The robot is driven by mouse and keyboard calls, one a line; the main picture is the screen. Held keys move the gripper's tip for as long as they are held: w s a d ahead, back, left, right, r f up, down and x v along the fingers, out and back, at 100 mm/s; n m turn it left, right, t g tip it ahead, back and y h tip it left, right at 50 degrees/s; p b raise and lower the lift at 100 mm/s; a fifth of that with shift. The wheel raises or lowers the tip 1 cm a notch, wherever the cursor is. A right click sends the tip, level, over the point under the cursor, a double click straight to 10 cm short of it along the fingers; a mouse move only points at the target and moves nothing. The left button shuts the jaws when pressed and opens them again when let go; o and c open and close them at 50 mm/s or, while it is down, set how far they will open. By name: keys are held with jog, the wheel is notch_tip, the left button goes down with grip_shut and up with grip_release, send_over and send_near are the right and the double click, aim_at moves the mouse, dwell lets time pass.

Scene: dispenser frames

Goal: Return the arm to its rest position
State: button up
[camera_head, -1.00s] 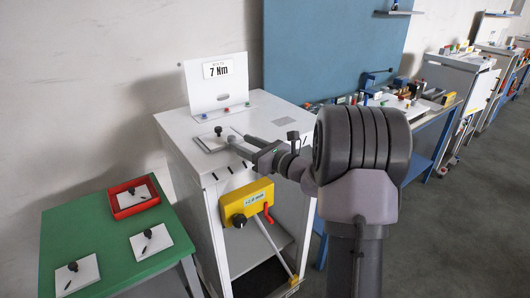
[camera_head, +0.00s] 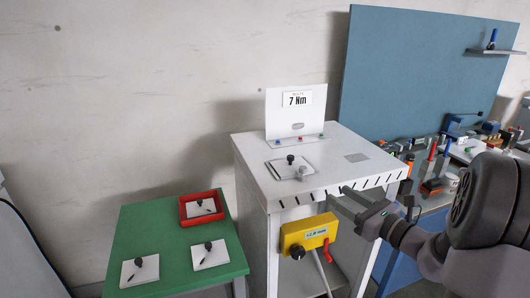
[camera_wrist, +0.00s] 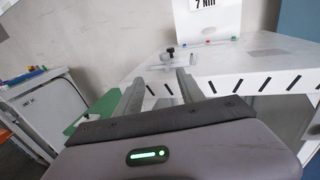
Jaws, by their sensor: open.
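My gripper (camera_head: 352,203) is at the front edge of the white cabinet (camera_head: 252,168), at the right of the head view. Its two fingers are apart with nothing between them. My arm reaches in from the right side of the head view.
A 7 Nm sign board (camera_head: 284,118) stands at the back of the cabinet. A yellow box (camera_head: 309,236) with a red handle hangs on its front. A green table (camera_head: 135,221) at left holds white plates and a red tray (camera_head: 184,221). A cluttered workbench stands at right.

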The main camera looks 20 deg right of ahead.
jog(key=s+a+n+g+y+b, duration=0.1)
jog(key=s+a+n+g+y, duration=0.2)
jog(key=a, duration=0.4)
jog(key=s+a+n+g+b, duration=0.1)
jog(key=a+n+g, duration=0.2)
jog(key=a+n, duration=0.35)
jog(key=s+a+n+g+y, duration=0.2)
jog(key=a, duration=0.7)
jog(key=s+a+f+n+g+h+b, duration=0.1)
jog(key=s+a+f+n+g+h, duration=0.1)
jog(key=s+a+f+n, duration=0.25)
jog(key=s+a+f+n+g+h+b, duration=0.1)
jog(key=s+a+n+g+h+b, duration=0.15)
jog(key=s+n, duration=0.4)
jog(key=s+d+n+t+h, duration=0.1)
jog(key=s+d+n+h, duration=0.1)
jog(key=s+n, duration=0.3)
jog(key=shift+s+f+n+h, duration=0.35)
jog(key=shift+s+f+h, duration=0.1)
jog(key=shift+s+h, duration=0.45)
jog(key=shift+d, duration=0.15)
